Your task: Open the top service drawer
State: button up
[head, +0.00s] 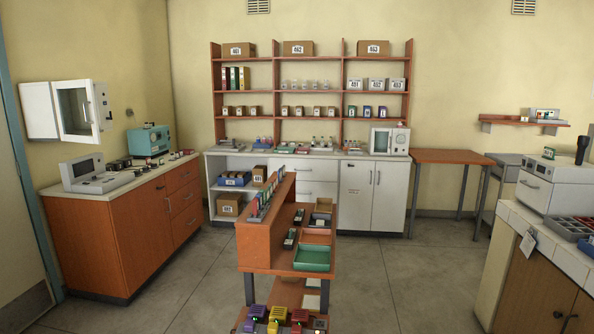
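Several drawers are in the head view, and I cannot tell which one is the top service drawer. The white back counter has a stack of white drawers with bar handles, the upper one (289,170) near its middle and partly hidden by the orange shelf unit. The orange cabinet at the left has a stack of drawers, the top one (181,177) with a small handle. A white box-shaped unit (536,190) at the right has a handle on its front. All these fronts look closed. My gripper is not in view.
An orange shelf unit (257,247) with trays and small devices stands in the middle foreground. Open grey floor (375,275) lies to its right and left. A wooden-door cabinet (538,285) stands at right, an orange table (452,157) behind. A wall cabinet door (75,111) stands open.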

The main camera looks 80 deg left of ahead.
aim_at(179, 176)
jog(key=u, duration=3.95)
jog(key=i, duration=4.35)
jog(key=z, duration=1.45)
jog(key=i, duration=0.8)
jog(key=u, duration=0.05)
